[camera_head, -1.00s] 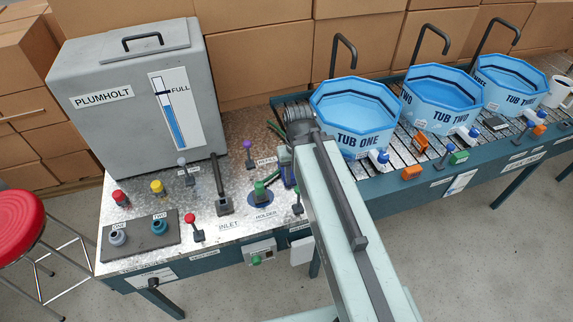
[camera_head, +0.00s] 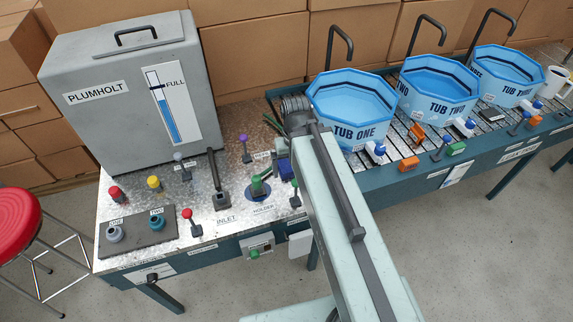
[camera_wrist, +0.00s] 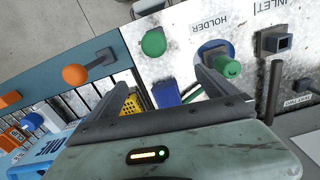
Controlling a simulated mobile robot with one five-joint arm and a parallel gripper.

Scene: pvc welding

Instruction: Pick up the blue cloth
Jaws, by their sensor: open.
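The blue cloth appears as a small folded-looking blue patch (camera_wrist: 165,94) on the bench in the wrist view. It lies between my gripper's fingers and beyond the palm, with no finger touching it that I can see. In the head view a blue patch (camera_head: 286,171) shows beside my arm, partly hidden by it. My gripper (camera_wrist: 150,56) is open, its two dark fingers spread above the bench near the holder.
A green-topped piece (camera_wrist: 229,67) stands in the blue holder close to the right finger. A yellow mesh piece (camera_wrist: 131,104) is near the left finger. Levers with a green knob (camera_wrist: 153,43) and an orange knob (camera_wrist: 75,74) stand nearby. Tub one (camera_head: 352,105) stands right of my arm.

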